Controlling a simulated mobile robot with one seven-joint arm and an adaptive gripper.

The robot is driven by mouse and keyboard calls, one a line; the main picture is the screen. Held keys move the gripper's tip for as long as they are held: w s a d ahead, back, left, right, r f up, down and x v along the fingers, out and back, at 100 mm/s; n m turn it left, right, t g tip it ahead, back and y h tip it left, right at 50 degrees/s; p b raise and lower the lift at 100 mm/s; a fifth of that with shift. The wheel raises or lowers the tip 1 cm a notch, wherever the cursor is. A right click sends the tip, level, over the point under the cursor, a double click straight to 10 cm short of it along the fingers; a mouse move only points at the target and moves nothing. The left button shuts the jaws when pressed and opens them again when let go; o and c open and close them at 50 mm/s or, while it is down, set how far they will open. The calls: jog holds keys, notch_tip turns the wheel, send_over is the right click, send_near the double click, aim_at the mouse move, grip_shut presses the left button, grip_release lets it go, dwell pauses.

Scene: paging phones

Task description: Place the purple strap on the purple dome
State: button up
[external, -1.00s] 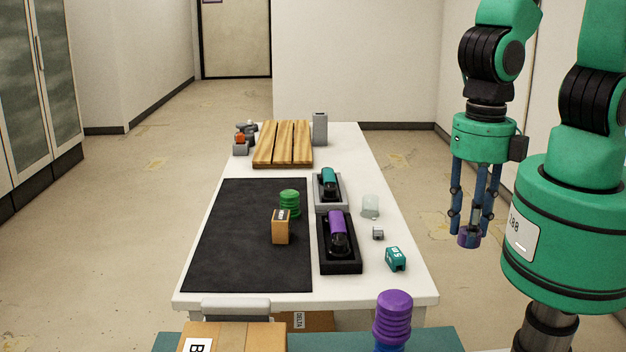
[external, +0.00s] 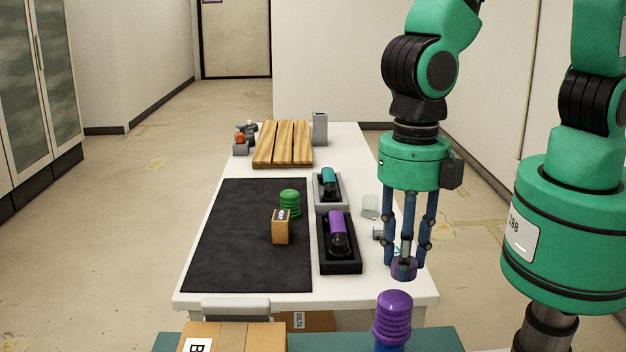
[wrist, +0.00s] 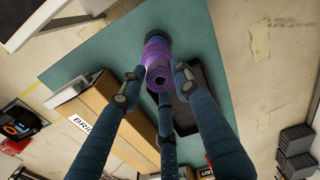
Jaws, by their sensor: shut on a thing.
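My gripper (external: 404,262), with three blue fingers, is shut on the purple strap (external: 404,270), a small rolled piece held above the near right corner of the white table. In the wrist view the strap (wrist: 160,79) shows its spiral end between the fingertips (wrist: 157,92). The purple dome (external: 392,312) is a ribbed, round-topped piece on a blue base, upright on the teal surface in front. It stands nearer the external camera than my gripper. In the wrist view the dome (wrist: 155,50) appears just beyond the strap, partly covered by it.
A black tray (external: 325,267) holds a purple-and-black device (external: 337,225); a grey tray with a teal device is behind. A green ribbed piece (external: 290,202) and small box (external: 280,227) sit on the black mat (external: 240,270). A cardboard box (external: 235,337) stands left of the dome.

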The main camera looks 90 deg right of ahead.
jog(key=shift+w+a, duration=0.3)
jog(key=shift+w, duration=0.25)
jog(key=shift+f, duration=1.8)
jog(key=shift+f, duration=0.15)
jog(key=o, duration=0.8)
notch_tip(320, 180, up, 12)
jog(key=shift+d+r+p, duration=0.15)
jog(key=shift+p, duration=0.15)
